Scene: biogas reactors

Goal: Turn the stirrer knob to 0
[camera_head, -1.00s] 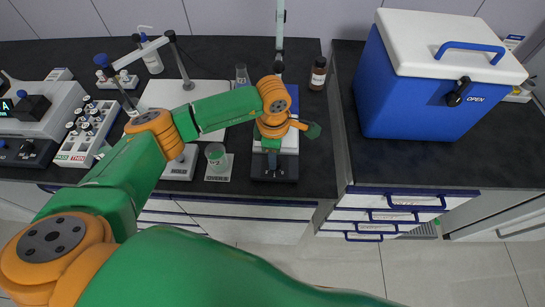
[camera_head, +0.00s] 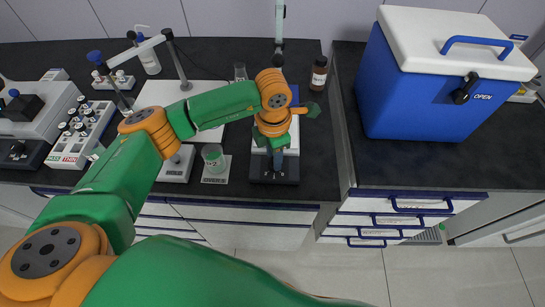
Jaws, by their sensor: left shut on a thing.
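The stirrer (camera_head: 259,172) stands near the front edge of the dark bench, with a white top and a dark front panel. My left arm reaches in from the left, and its wrist is over the stirrer. My left gripper (camera_head: 277,160) points down at the front panel, shut on the stirrer knob. The knob and its markings are hidden under the gripper. My right gripper is not in view.
A beaker with green contents (camera_head: 213,158) stands left of the stirrer. A brown bottle (camera_head: 319,74) stands behind it to the right. A blue cooler (camera_head: 410,105) fills the right bench. A vial rack (camera_head: 82,133) is at the left.

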